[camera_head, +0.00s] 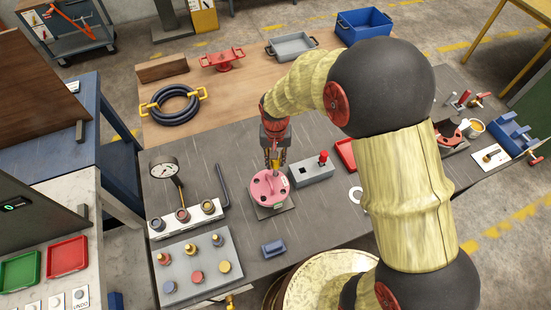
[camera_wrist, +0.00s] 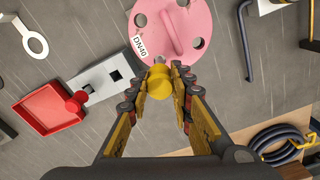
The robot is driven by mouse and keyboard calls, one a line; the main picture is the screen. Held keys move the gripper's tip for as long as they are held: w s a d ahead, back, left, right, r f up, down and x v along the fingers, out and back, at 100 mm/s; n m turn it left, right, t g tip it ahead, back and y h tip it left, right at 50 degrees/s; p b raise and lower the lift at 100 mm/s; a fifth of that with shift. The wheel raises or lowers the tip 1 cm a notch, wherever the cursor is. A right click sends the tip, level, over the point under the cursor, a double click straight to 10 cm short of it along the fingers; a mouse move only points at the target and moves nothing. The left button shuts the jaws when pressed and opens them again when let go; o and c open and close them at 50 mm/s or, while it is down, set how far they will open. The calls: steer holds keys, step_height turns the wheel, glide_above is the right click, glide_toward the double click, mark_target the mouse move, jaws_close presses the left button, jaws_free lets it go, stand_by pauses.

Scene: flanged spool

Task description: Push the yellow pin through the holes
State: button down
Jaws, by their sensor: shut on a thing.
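The pink flanged spool (camera_head: 265,188) stands on a grey plate on the dark worktop. The wrist view shows its pink face (camera_wrist: 170,25) with several dark holes and a "DN40" label. My gripper (camera_head: 275,158) points down at the flange's far edge. In the wrist view my gripper (camera_wrist: 162,92) is shut on the yellow pin (camera_wrist: 159,78), whose round yellow head faces the camera. A bit of grey shank shows beyond the head, overlapping the flange's rim. The pin's lower end is hidden, so I cannot tell whether it is in a hole.
A grey box with a red knob (camera_head: 323,158) stands close right of the spool. A pressure gauge (camera_head: 164,168), a hex key (camera_head: 222,187) and a fittings block (camera_head: 196,268) lie left. A blue block (camera_head: 273,249) lies in front. A coiled hose (camera_head: 175,103) lies behind.

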steer(key=shift+f+b, duration=0.6)
steer(key=shift+f, duration=0.45)
steer(key=c, duration=1.5)
jaws_free()
step_height(320, 180, up, 12)
steer(key=shift+r, duration=0.1)
